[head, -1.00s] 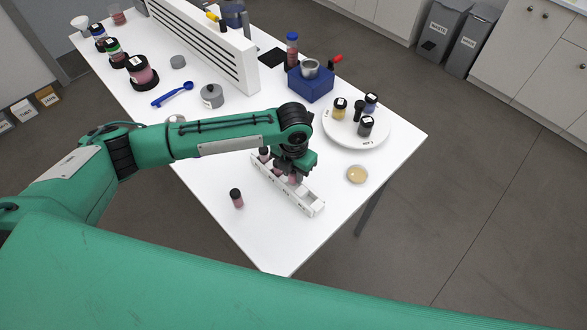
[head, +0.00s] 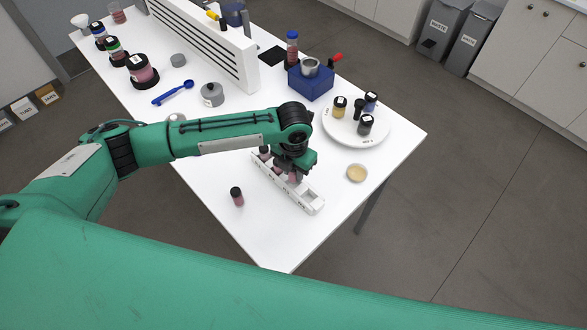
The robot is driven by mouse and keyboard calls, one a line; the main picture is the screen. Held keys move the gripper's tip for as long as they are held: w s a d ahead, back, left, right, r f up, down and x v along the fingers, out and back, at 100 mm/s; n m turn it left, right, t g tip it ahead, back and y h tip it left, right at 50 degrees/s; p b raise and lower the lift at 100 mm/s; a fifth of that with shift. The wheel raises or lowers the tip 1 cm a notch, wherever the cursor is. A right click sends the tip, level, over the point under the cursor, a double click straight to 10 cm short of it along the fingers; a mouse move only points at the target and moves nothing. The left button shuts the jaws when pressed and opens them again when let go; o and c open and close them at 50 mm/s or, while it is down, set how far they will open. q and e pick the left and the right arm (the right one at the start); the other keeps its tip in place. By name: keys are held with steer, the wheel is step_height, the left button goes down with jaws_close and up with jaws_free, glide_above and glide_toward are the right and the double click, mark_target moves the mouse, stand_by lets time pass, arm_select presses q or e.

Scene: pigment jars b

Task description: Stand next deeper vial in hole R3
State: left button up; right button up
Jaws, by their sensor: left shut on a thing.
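A white rack (head: 314,207) with a row of holes lies near the front of the table. My left gripper (head: 293,174) is over the middle of the rack, shut on a pink vial (head: 294,178) that is at the rack, mostly hidden by the gripper. Whether it is fully seated in a hole I cannot tell. A dark-capped vial (head: 264,152) stands in the far end of the rack, and part of another shows beside the gripper. The rack's near end looks empty. A loose pink vial with a black cap (head: 237,197) stands on the table left of the rack. My right gripper is not in view.
A round white tray (head: 378,138) with several small jars stands right of the rack. A shallow tan dish (head: 357,173) sits close to the rack's right side. A blue block (head: 311,84) holds a metal cup behind. The table's front corner is clear.

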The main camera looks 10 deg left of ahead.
arm_select(q)
steer(key=shift+p, duration=0.5)
stand_by(0.8)
steer(key=shift+f+b, duration=0.75)
steer(key=shift+f, duration=0.7)
steer(key=o, duration=1)
steer(key=shift+r, duration=0.55)
step_height(320, 180, up, 11)
steer(key=b, duration=0.4)
steer(key=shift+r, duration=0.9)
steer(key=shift+s+f, duration=0.1)
